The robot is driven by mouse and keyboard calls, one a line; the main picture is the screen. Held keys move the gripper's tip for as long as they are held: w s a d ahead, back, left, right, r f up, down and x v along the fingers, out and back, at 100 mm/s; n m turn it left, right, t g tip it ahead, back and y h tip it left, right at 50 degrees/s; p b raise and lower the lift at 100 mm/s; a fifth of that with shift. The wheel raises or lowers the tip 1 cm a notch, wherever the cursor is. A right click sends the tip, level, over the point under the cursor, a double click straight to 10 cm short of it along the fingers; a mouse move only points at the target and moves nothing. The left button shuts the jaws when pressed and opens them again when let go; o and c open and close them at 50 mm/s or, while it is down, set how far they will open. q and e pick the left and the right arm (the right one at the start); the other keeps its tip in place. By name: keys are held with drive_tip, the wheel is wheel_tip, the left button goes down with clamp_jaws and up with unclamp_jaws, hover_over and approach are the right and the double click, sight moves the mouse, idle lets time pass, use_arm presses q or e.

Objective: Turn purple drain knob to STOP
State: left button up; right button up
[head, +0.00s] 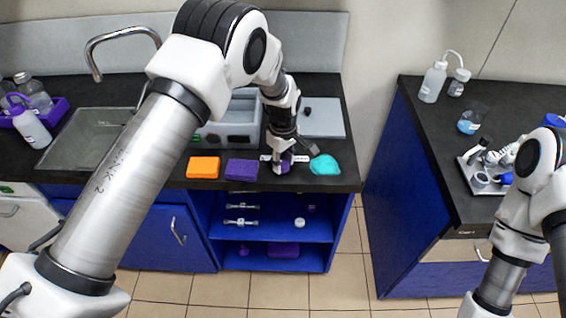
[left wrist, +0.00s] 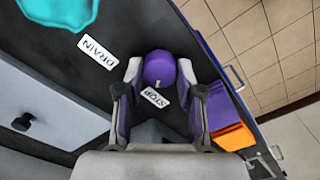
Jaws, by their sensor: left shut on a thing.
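The purple drain knob (left wrist: 160,68) sits on the dark bench top. My left gripper (left wrist: 160,72) is shut on it, with one finger on each side. A small white mark shows on the knob's side facing the STOP label (left wrist: 155,97). The DRAIN label (left wrist: 98,52) lies apart from the knob, to its upper left in the wrist view. In the head view my left gripper (head: 283,165) points down at the bench's front edge, hiding most of the knob. My right arm shows at the right edge, but its gripper does not.
A purple block (head: 241,168), an orange block (head: 203,167) and a teal cloth-like piece (head: 325,165) lie near the knob along the front edge. A grey apparatus (head: 228,128) stands behind. A sink (head: 85,140) is at left; a second bench (head: 425,135) is at right.

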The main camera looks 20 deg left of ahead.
sight(283, 164)
use_arm(q)
drive_tip(key=shift+s+f+n, duration=0.1)
drive_tip(key=shift+f+n, duration=0.05)
drive_tip(key=shift+n, duration=0.75)
drive_tip(key=o, duration=1.2)
drive_tip(key=shift+c, duration=0.2)
drive_tip(key=shift+r, duration=0.4)
wheel_tip(283, 164, up, 11)
drive_tip(key=shift+r, duration=0.15)
